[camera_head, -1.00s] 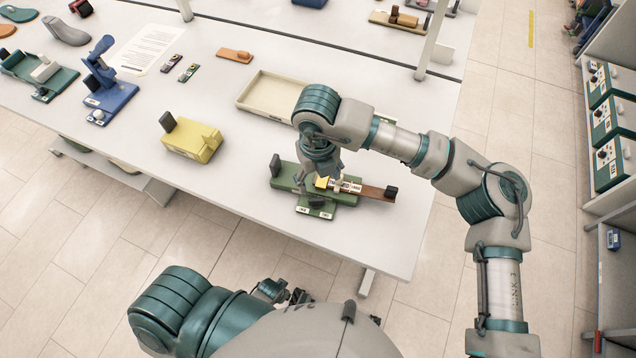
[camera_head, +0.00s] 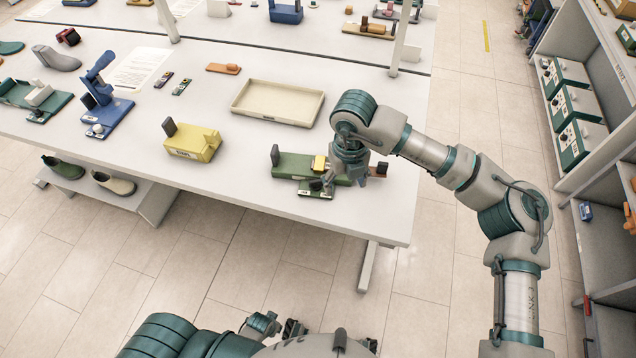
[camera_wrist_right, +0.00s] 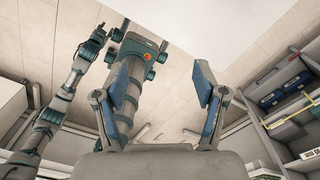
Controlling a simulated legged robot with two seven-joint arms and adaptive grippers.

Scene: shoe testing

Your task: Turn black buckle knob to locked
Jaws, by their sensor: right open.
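A green test fixture (camera_head: 290,163) stands near the table's front edge, with a black upright block at its left end and a yellow piece on top. A small green plate (camera_head: 309,194) with white labels projects from its front. A small dark knob (camera_head: 316,186) shows on this plate; its setting is too small to read. My right gripper (camera_head: 329,182) is open, just right of the knob; I cannot tell whether they touch. Its spread blue-padded fingers (camera_wrist_right: 162,92) show nothing between them in the wrist view. My left gripper (camera_head: 291,328) is low, clear of the table; its jaws are unclear.
A cream tray (camera_head: 277,120) lies behind the fixture. A yellow block fixture (camera_head: 193,146) and a blue fixture (camera_head: 108,112) stand to the left. The table's front right corner is bare.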

